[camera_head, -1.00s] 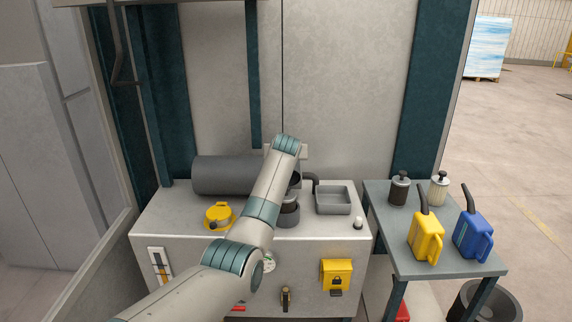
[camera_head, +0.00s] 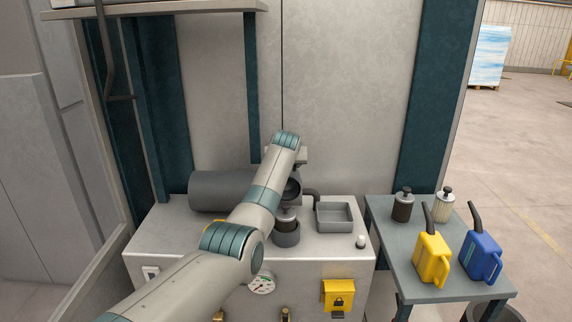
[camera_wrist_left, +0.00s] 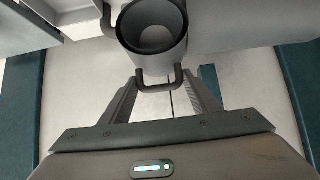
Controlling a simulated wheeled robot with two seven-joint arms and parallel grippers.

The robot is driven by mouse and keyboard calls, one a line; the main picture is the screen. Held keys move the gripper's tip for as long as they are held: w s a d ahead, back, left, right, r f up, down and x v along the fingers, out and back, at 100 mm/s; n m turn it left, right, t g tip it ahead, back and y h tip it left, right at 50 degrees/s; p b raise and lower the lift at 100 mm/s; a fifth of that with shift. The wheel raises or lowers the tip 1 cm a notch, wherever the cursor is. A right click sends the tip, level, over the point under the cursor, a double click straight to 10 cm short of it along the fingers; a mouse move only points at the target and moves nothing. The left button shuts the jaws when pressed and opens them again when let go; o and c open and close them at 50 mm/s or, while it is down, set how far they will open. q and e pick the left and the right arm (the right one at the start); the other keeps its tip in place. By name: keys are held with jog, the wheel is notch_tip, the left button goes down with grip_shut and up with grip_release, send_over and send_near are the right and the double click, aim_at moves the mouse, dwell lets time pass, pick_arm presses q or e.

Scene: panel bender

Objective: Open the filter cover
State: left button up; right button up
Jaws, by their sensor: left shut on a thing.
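My left arm reaches over the machine cabinet. My left gripper (camera_wrist_left: 157,82) is shut on the dark handle of the round, hollow filter cover (camera_wrist_left: 153,30), seen in the left wrist view. In the head view the cover (camera_head: 291,191) hangs raised above the filter housing (camera_head: 286,238), partly behind my arm. A dark filter element with a pale band (camera_head: 287,223) shows between cover and housing. My right gripper is not in view.
A grey cylinder (camera_head: 219,191) lies left of the arm, and an empty grey tray (camera_head: 335,216) sits right. A side table (camera_head: 410,262) holds two filters, a yellow can (camera_head: 431,258) and a blue can (camera_head: 481,255). A yellow lock box (camera_head: 338,294) is on the cabinet front.

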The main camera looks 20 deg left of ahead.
pick_arm(q)
jog(key=shift+w+r, duration=0.1)
jog(key=shift+r, duration=0.15)
jog(key=o, duration=1.3)
jog(key=shift+o, duration=1)
jog(key=shift+f, duration=0.1)
jog(key=shift+b+v, duration=0.35)
jog(key=shift+v, duration=1)
jog(key=b+v, duration=0.4)
jog(key=v, duration=1.1)
jog(key=shift+b, duration=0.35)
jog(key=shift+f, duration=0.15)
